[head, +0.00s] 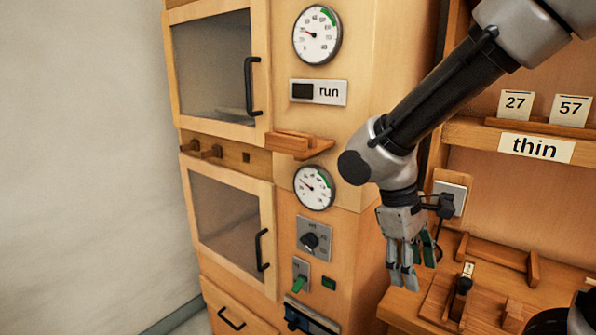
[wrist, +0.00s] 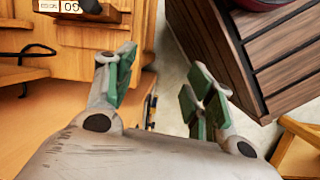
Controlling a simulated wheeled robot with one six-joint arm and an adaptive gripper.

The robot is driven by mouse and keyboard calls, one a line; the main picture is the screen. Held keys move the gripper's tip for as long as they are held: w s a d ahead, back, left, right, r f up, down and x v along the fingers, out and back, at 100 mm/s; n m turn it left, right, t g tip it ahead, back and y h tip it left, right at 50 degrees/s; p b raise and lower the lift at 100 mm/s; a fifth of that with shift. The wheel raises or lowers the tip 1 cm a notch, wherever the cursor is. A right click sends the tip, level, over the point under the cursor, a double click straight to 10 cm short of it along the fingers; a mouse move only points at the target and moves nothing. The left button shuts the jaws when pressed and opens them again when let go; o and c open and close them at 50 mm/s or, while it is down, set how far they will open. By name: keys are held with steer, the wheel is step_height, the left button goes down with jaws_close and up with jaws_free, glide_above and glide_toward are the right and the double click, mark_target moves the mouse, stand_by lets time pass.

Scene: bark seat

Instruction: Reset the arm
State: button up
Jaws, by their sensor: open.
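My gripper (head: 408,278) hangs down at the end of the arm in the head view, in front of the wooden cabinet and at the left end of the wooden bench. In the wrist view my gripper (wrist: 160,95) has its green-padded fingers spread apart with nothing between them. Below the gap lie the bench edge and the pale floor. The arm reaches in from the upper right and hides part of the cabinet's right side.
The cabinet has two glass-fronted doors (head: 215,70), gauges (head: 317,34), a knob (head: 314,240) and a green switch (head: 300,275). A wooden fixture (head: 460,300) stands on the bench close to my gripper. A dark slatted wooden block (wrist: 245,50) is in the wrist view.

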steer(key=s+d+r+m+t+y, duration=0.1)
steer(key=s+d+r+m+t, duration=0.1)
steer(key=d, duration=0.5)
steer(key=s+d+r+m+t+y, duration=0.2)
steer(key=d+r+m, duration=0.4)
steer(key=r, duration=0.3)
steer(key=shift+s+d+t, duration=0.8)
steer(key=shift+s+d, duration=0.1)
steer(key=shift+s, duration=0.05)
